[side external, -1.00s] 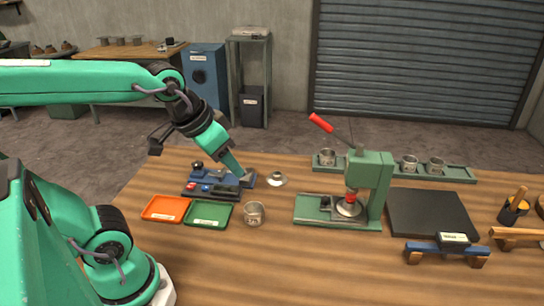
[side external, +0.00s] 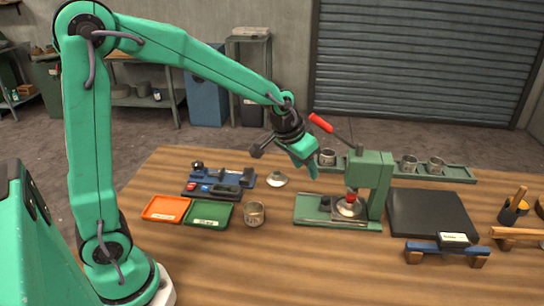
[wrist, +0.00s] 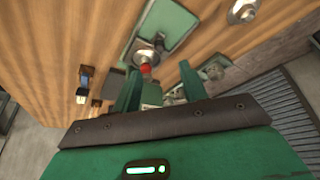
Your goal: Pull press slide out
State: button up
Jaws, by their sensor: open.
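The green bench press (side external: 372,180) stands on the right half of the table, its red-tipped lever (side external: 321,123) angled up to the left. Its slide, with a dark handle block (side external: 326,204) and a round metal plate (side external: 349,209), sits on the press base, the plate under the red-collared ram. My gripper (side external: 314,174) is open and empty, in the air above the left end of the press base. In the wrist view, my fingers (wrist: 159,80) spread apart with the press base (wrist: 178,22) and red collar (wrist: 145,68) beyond them.
A silver cone-shaped piece (side external: 277,180) and a metal cup (side external: 254,214) stand left of the press. Orange (side external: 165,209) and green (side external: 208,213) trays and a blue tool holder (side external: 218,186) lie farther left. A dark mat (side external: 430,213) is right.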

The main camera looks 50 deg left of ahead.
send_near(326, 198)
jog(key=shift+w+f, duration=0.3)
jog(key=shift+f, duration=0.1)
jog(key=shift+x, duration=3.8)
jog(key=shift+s+a, duration=0.1)
grip_shut()
